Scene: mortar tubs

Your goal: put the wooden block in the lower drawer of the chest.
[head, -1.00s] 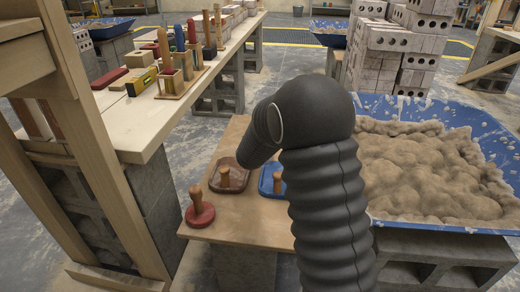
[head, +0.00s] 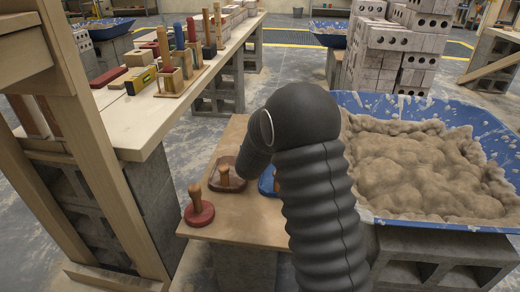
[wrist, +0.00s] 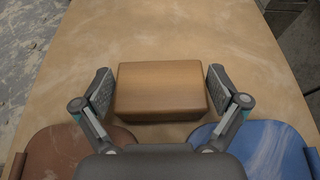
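The wooden block (wrist: 161,90) is a plain brown box lying on the low wooden table top. In the wrist view it sits between the two fingers of my gripper (wrist: 162,95). The fingers are spread, one on each side of the block, with a thin gap showing at the left and hardly any at the right. In the head view my arm hides the block and the gripper. I cannot make out the chest or its lower drawer in either view.
A brown tray (wrist: 75,152) and a blue tray (wrist: 255,148) flank the gripper. A red disc with a wooden knob (head: 199,209) lies on the low table (head: 230,232). A blue tub (head: 497,140) of mortar stands right, a tool bench (head: 125,125) left.

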